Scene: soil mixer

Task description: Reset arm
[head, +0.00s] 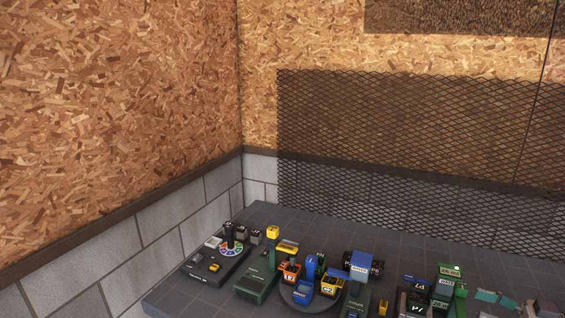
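Neither of my grippers nor my arms shows in the head view. The soil mixer equipment stands on a dark grey tiled table (170,300) along the bottom of the picture. A dark control box (203,268) with a multicoloured dial (231,247) is at the left of it. To its right is a green machine (256,281). A dark round turntable (296,298) carries orange, blue and yellow containers. A blue-topped box (361,262) stands behind it, and a green unit (452,280) is further right.
Black mesh (400,140) stands behind the table. A chipboard wall (110,100) above grey blocks (160,240) borders the left side. The table's left corner is bare. Small loose items (492,297) lie at the lower right, partly cut off by the frame.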

